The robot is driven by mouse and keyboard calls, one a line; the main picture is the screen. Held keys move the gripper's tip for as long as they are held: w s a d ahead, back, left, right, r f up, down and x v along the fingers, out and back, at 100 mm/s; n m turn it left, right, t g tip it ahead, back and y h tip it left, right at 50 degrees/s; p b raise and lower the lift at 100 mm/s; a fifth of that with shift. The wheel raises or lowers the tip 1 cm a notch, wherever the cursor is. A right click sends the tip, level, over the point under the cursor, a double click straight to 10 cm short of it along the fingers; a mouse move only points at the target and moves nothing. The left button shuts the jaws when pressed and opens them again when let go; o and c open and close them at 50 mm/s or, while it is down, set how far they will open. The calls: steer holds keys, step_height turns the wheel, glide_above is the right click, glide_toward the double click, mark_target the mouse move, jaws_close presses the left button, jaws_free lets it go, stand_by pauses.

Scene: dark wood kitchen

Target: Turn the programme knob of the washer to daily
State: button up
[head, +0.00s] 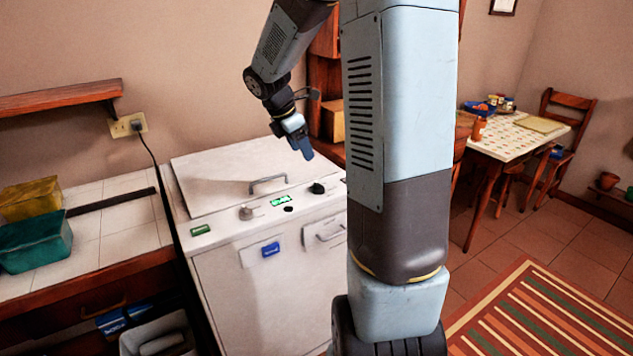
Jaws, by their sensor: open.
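The washer (215,182) is a white machine with a lid on top and a sloping control strip along its front edge. On the strip are a pale grey knob (246,213), a lit green display (281,200), a small black button (288,209) and a dark knob (317,188) at the right. I cannot tell which knob is the programme knob, nor read any marks. My gripper (306,153) is open and empty, pointing down above the right part of the washer, apart from both knobs. My arm column hides the washer's right edge.
A lid handle (268,184) stands up behind the strip. A tiled counter (110,225) with a teal bin (35,243) and a yellow bin (32,197) adjoins at left, below a wall shelf (60,98). A table (510,138) stands far right; a striped rug (545,315) lies on the floor.

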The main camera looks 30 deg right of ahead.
mark_target(318, 183)
steer(key=x, duration=1.3)
steer(key=shift+d+f, duration=0.15)
steer(key=shift+f, duration=0.15)
steer(key=c, duration=1)
